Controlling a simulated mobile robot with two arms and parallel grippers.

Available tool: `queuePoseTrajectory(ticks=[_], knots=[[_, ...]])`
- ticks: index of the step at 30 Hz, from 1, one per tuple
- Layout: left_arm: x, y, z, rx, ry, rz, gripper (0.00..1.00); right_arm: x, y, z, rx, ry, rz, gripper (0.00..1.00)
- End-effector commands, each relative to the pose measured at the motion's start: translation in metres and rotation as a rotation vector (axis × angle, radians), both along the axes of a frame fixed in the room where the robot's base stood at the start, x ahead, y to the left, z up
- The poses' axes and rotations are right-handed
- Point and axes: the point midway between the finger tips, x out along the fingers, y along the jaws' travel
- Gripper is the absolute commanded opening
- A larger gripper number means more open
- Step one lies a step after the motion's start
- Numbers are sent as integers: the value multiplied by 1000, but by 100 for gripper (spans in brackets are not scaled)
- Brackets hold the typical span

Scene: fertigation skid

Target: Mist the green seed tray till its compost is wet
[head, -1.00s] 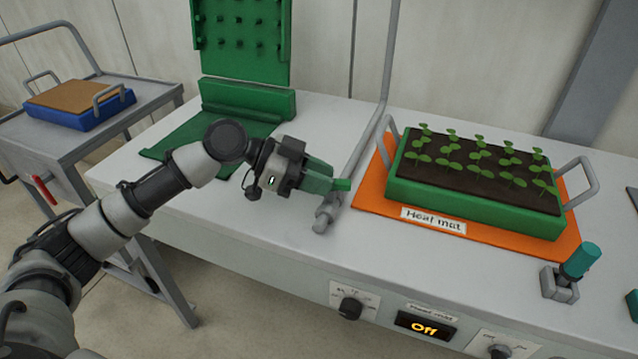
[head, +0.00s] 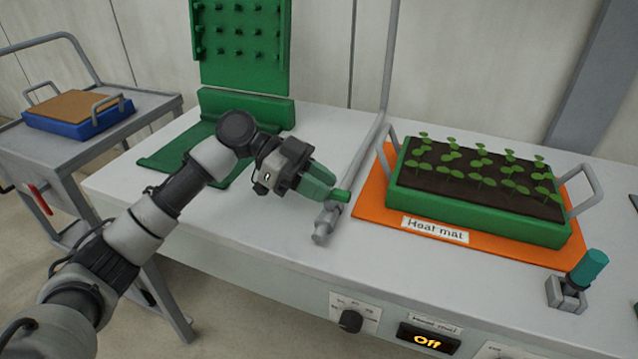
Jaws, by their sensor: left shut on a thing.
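The green seed tray (head: 475,219) sits on the orange heat mat at the right of the bench in the head view. Its compost (head: 433,178) is dark brown and carries several rows of seedlings; I cannot tell whether it is wet. My left gripper (head: 326,191) is at the foot of the grey pipe, left of the tray, apart from it. Its jaws are shut on a small bright green handle (head: 342,195) beside the grey pipe fitting (head: 325,223). The jaws hide part of this handle. My right gripper is not in view.
A teal-topped piece (head: 589,265) stands in a grey holder at the front right. The heat mat (head: 373,208) display (head: 428,339) reads "Off". A green pegboard stand (head: 245,108) is behind my left arm. A trolley (head: 152,102) with a blue tray (head: 80,120) stands left.

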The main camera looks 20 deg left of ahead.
Motion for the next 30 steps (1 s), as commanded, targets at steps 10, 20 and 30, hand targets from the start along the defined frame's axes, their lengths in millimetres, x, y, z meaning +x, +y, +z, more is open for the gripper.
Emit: queuePoseTrajectory(ticks=[10, 20, 30], knots=[[0, 0, 1, -3, -2, 1, 39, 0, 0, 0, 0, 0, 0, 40], [0, 1, 1, 0, -1, 2, 45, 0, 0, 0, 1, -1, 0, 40], [3, 49, 21, -1, 0, 4, 45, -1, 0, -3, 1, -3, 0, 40]])
